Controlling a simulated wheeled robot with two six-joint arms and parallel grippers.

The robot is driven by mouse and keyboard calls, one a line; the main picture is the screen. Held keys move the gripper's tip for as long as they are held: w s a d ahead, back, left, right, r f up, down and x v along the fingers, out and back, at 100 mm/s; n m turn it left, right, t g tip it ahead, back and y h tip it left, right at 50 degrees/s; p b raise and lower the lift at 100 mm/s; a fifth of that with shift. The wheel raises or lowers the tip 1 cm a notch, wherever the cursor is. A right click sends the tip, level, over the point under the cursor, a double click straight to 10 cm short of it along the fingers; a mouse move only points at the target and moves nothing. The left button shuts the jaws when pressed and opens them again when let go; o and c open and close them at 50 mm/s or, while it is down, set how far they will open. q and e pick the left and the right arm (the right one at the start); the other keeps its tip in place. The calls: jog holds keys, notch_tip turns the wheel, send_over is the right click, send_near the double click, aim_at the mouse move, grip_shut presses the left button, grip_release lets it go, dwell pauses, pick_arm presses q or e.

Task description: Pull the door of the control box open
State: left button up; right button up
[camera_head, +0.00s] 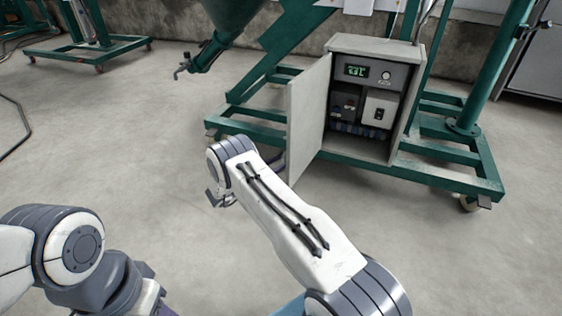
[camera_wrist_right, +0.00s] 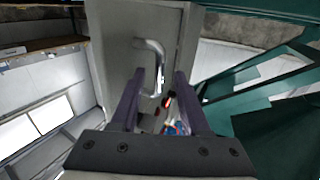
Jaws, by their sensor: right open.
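The control box (camera_head: 343,44) is a grey cabinet on the green frame, its front facing me. Its grey door (camera_head: 308,120) stands wide open, swung out to the left. The door also shows in the right wrist view (camera_wrist_right: 118,40), with a metal bar handle (camera_wrist_right: 159,62) on its face. My right gripper (camera_head: 216,196) is left of the door, partly hidden by its own wrist. In the right wrist view its two fingers (camera_wrist_right: 160,76) are apart and point at the handle, with nothing gripped between them. My left arm is at the lower left; its gripper does not show.
Inside the box are a panel with a green display (camera_head: 356,71) and a white switch unit (camera_head: 380,109). The green wheeled frame (camera_head: 445,150) surrounds the box, with a post at the right. The concrete floor (camera_head: 130,130) left of the door is clear.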

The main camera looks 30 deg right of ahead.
jog(key=s+a+p, duration=0.1)
jog(key=a+p, duration=0.2)
jog(key=a, duration=0.6)
jog(key=shift+s+a, duration=0.15)
